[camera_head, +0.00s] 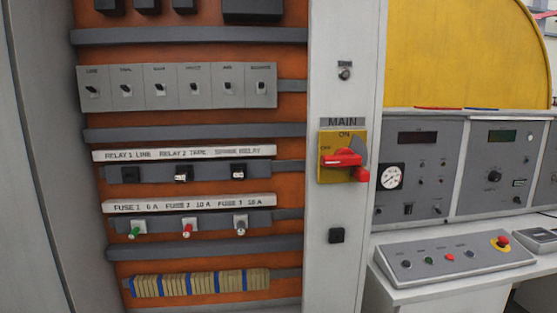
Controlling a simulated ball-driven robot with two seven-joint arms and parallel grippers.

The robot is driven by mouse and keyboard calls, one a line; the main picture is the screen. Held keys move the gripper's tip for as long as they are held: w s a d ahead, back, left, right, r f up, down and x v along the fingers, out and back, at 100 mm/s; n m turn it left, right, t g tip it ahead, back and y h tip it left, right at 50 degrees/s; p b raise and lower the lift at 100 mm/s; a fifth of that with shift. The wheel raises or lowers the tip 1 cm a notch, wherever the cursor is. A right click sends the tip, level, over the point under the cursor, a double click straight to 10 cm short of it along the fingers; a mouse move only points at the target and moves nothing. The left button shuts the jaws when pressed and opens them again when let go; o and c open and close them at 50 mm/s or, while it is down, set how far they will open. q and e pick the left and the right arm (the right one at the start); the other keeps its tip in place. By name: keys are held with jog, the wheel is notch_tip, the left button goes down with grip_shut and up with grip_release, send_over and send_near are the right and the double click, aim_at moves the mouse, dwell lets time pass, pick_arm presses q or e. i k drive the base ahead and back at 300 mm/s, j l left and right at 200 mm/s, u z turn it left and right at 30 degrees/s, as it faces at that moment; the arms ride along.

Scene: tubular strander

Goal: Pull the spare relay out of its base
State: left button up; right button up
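The spare relay (238,170) is a small dark block with a pale lower part. It sits in the grey relay base row (211,174), under the right end of a white label strip (185,153) that reads "RELAY 1 LINE", "RELAY 2 TAPE" and "SPARE RELAY". The line relay (131,174) and the tape relay (182,177) are to its left in the same row. The spare relay looks seated in its base, but it is too small to tell how deep. Neither of my grippers is in view.
Breakers (160,88) sit above and fuses (187,230) below, with terminals (200,283) at the bottom. The cabinet's right post carries a red-handled main switch (343,159). A control desk (455,262) stands at the right. Nothing blocks the front of the relay row.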

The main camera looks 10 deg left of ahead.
aim_at(238, 172)
jog(key=i+l, duration=0.35)
jog(key=i, duration=0.15)
jog(key=i+l, duration=0.35)
jog(key=i, duration=0.2)
jog(key=u, duration=0.05)
